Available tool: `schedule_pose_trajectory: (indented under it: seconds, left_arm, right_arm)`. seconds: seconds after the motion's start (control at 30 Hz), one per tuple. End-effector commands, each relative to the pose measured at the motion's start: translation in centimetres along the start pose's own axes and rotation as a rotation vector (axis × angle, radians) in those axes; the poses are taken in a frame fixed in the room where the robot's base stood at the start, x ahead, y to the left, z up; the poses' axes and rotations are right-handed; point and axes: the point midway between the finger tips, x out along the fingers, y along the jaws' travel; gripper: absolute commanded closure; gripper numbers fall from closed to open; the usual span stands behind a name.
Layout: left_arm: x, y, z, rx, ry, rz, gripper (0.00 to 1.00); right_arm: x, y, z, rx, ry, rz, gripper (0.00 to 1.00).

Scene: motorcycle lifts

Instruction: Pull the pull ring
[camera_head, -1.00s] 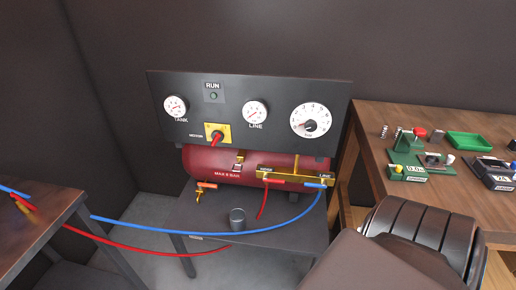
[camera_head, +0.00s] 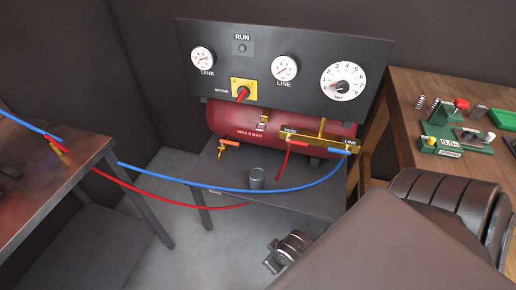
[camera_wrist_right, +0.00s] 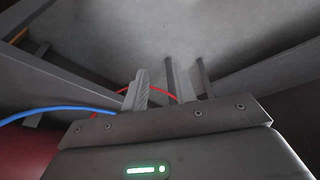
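The red compressor tank (camera_head: 232,118) stands on a dark low table under a gauge panel. A small metal fitting (camera_head: 262,122) sits on the tank's front. A brass drain valve with an orange handle (camera_head: 228,143) hangs at the tank's lower left. I cannot make out clearly which part is the pull ring. My left gripper is not in view.
A black panel (camera_head: 290,62) carries gauges and a red motor switch (camera_head: 242,93). A blue hose (camera_head: 220,188) and a red hose (camera_head: 150,195) cross to the left table. A grey cup (camera_head: 257,178) stands before the tank. A wooden bench (camera_head: 400,85) is at right.

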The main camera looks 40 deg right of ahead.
Motion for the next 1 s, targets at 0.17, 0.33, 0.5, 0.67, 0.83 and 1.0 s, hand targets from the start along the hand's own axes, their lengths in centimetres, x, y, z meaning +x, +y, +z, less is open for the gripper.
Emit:
schedule_pose_trajectory:
  seconds: [0.17,0.33,0.5,0.67,0.83,1.0]
  left_arm:
    - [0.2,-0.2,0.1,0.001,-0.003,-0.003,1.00]
    - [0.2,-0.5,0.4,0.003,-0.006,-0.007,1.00]
    - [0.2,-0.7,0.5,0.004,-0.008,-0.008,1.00]
    - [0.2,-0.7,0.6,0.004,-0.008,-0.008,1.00]
    - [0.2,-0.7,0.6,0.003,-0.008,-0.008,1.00]
    - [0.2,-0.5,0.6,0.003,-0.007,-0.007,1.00]
  right_arm:
    - [-3.9,2.3,-4.5,0.192,0.173,0.024,0.72]
    - [-4.5,5.1,-9.1,0.430,0.373,0.014,0.72]
    - [-4.8,8.3,-13.5,0.668,0.588,-0.043,0.72]
    - [-5.4,12.1,-17.7,0.910,0.821,-0.164,0.72]
    - [-7.4,16.9,-22.0,1.172,1.102,-0.416,0.72]
    - [-9.6,20.1,-23.9,1.314,1.279,-0.671,0.72]
